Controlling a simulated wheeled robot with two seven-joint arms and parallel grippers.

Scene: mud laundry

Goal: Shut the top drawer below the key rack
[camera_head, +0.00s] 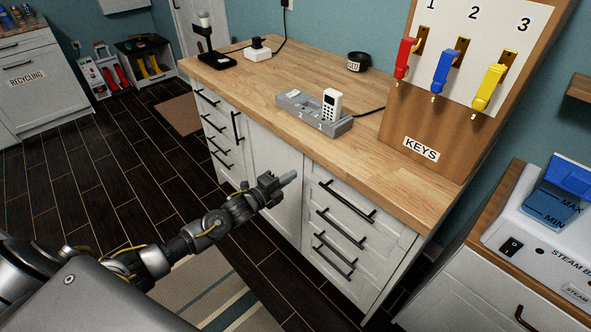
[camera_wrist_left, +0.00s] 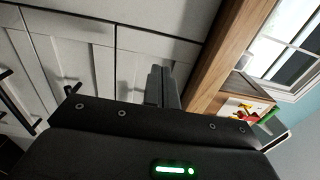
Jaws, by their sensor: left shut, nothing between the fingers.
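The key rack (camera_head: 421,148) is a wooden board marked KEYS, standing on the counter's right end. Below the counter is a stack of white drawers with black bar handles. The top drawer (camera_head: 385,222) has its handle (camera_head: 347,202) facing me. Its front looks about flush with the cabinet; I cannot tell whether a small gap remains. My left gripper (camera_head: 289,178) is shut and empty, in front of the cabinet beside the top drawer's left edge. Contact cannot be told. In the left wrist view its fingers (camera_wrist_left: 163,86) are together, with white cabinet fronts (camera_wrist_left: 75,60) behind. My right gripper is out of view.
A steam unit (camera_head: 520,245) stands at the right. A striped rug (camera_head: 215,295) lies on the dark floor.

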